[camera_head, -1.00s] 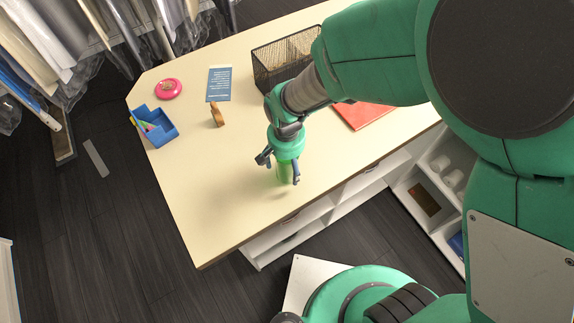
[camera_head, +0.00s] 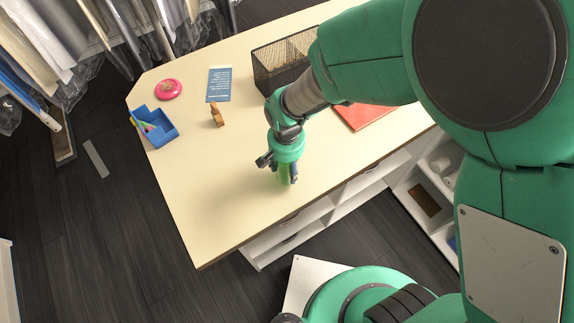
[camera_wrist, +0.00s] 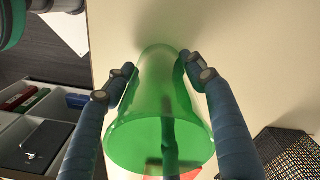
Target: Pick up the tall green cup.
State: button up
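The tall green cup (camera_wrist: 160,105) is translucent and stands between the fingers of my gripper (camera_wrist: 157,64) in the wrist view. The right fingertip is very close to the cup's side, and a small gap shows at the left fingertip. A further finger shows dimly through the cup. In the head view my gripper (camera_head: 279,170) points down over the near part of the table. There only a small green part of the cup (camera_head: 284,178) shows between the fingers; the rest is hidden.
The cream table (camera_head: 215,190) is clear around the cup. A black mesh basket (camera_head: 282,66), red folder (camera_head: 362,115), small brown wooden item (camera_head: 217,115), blue card (camera_head: 219,84), pink round item (camera_head: 168,89) and blue organiser (camera_head: 155,128) lie farther off. White shelves (camera_head: 290,232) are below.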

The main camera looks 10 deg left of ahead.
dwell(0.3)
jog(key=shift+r, duration=0.8)
notch_tip(320, 180, up, 2)
jog(key=shift+r+p, duration=0.15)
jog(key=shift+p, duration=0.15)
jog(key=s+d+r, duration=0.1)
jog(key=s+d, duration=0.8)
jog(key=s, duration=0.3)
jog(key=shift+s+d+p, duration=0.35)
jog(key=shift+s, duration=0.05)
